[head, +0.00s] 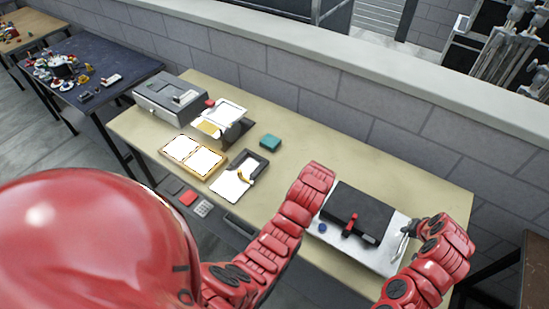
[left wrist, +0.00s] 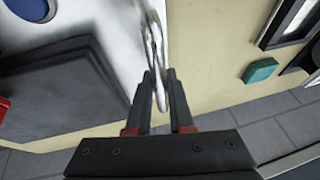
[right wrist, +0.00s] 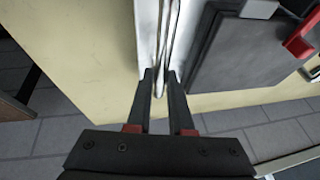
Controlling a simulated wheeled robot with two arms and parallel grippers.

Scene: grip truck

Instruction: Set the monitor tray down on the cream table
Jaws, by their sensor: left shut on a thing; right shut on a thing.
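The monitor tray (head: 375,262) is a pale, marbled board at the right end of the cream table (head: 330,160). On it lie a flat black monitor-like case (head: 358,212), a red clamp piece (head: 349,224) and a blue disc (head: 322,228). My right gripper (head: 405,240) is shut on the metal handle at the tray's right side, also seen in the right wrist view (right wrist: 160,84). My left gripper (left wrist: 157,88) is shut on the opposite metal handle; my forearm hides it in the head view. The tray looks level over the tabletop; I cannot tell whether it touches.
A teal block (head: 270,142), a black frame with a white sheet (head: 238,178), a wood-framed white panel (head: 193,156) and a grey box (head: 172,97) stand further left on the table. A brick wall (head: 300,90) runs behind. The table's back right is clear.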

